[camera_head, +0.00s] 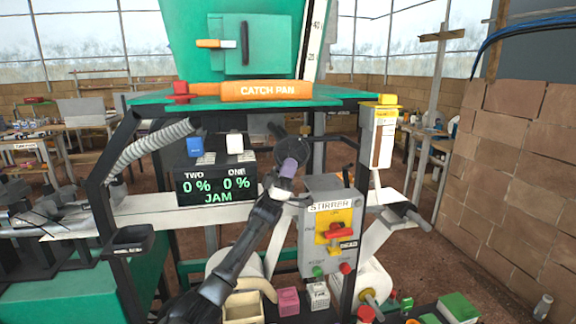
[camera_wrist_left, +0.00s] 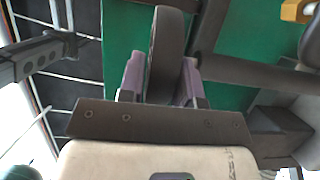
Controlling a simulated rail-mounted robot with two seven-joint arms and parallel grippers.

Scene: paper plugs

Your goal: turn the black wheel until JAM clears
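The black wheel (camera_head: 290,133) is at the middle of the machine, below the catch pan, partly hidden by my left gripper. The display (camera_head: 217,185) reads TWO 0 %, ONE 0 % and JAM in green. My left gripper (camera_head: 289,165) reaches up to the wheel from below. In the left wrist view, the purple fingers (camera_wrist_left: 161,82) lie on both sides of the dark wheel rim (camera_wrist_left: 166,50) and appear closed on it. My right gripper is not in view.
The orange catch pan (camera_head: 265,91) is above the wheel. A grey stirrer box (camera_head: 326,262) with a red handle stands to the right. A ribbed hose (camera_head: 150,147) hangs at left. Small blocks and bins (camera_head: 288,302) lie below.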

